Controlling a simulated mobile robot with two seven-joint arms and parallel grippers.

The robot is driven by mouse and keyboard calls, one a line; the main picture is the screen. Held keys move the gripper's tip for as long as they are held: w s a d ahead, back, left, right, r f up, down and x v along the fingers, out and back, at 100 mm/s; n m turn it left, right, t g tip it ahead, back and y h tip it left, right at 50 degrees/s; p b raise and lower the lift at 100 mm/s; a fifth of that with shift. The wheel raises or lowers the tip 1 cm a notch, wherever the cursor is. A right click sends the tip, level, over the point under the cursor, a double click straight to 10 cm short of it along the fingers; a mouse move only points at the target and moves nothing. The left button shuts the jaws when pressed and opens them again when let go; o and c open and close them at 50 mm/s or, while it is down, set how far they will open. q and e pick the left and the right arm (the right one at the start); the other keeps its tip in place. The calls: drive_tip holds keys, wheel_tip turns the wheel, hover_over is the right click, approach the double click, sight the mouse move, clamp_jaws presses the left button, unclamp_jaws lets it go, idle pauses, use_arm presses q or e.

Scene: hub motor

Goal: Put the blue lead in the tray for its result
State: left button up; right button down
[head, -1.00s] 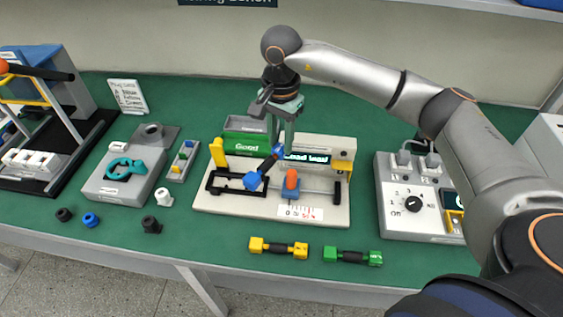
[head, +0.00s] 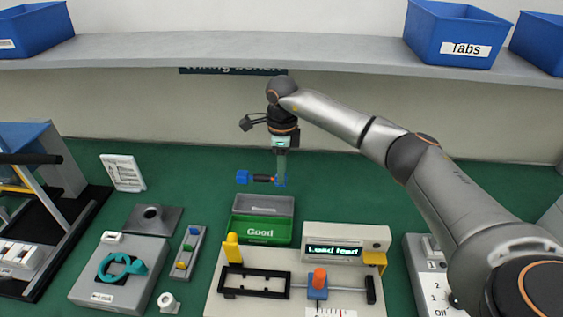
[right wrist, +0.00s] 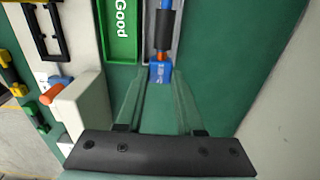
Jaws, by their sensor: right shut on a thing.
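The blue lead (head: 262,179) has blue ends and a black middle. My right gripper (head: 281,182) is shut on one blue end and holds the lead about level in the air, its other end pointing left in the head view. In the right wrist view, the lead (right wrist: 164,30) runs away from the fingertips (right wrist: 158,76) and overlaps the grey tray (right wrist: 147,48). The green tray marked "Good" (head: 262,232) stands in front of the grey tray (head: 284,206). My left gripper is not in view.
The test fixture (head: 346,231) stands in front of the trays, its display reading "Load lead". A grey box with a teal part (head: 119,265) and a small holder (head: 189,252) are to the left. A shelf (head: 200,47) with blue bins is above.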

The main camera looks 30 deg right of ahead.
drive_tip(key=shift+w+f, duration=0.1)
drive_tip(key=shift+f, duration=0.65)
drive_tip(key=shift+s+f+b, duration=0.2)
drive_tip(key=shift+f+b, duration=0.1)
drive_tip(key=shift+b, duration=0.05)
drive_tip(key=shift+f, duration=0.35)
wheel_tip(320, 180, down, 4)
drive_tip(key=b, duration=0.3)
drive_tip(key=shift+f+b, duration=0.2)
drive_tip(key=shift+b, duration=0.2)
drive_tip(key=shift+f, duration=0.1)
drive_tip(key=shift+f, duration=0.25)
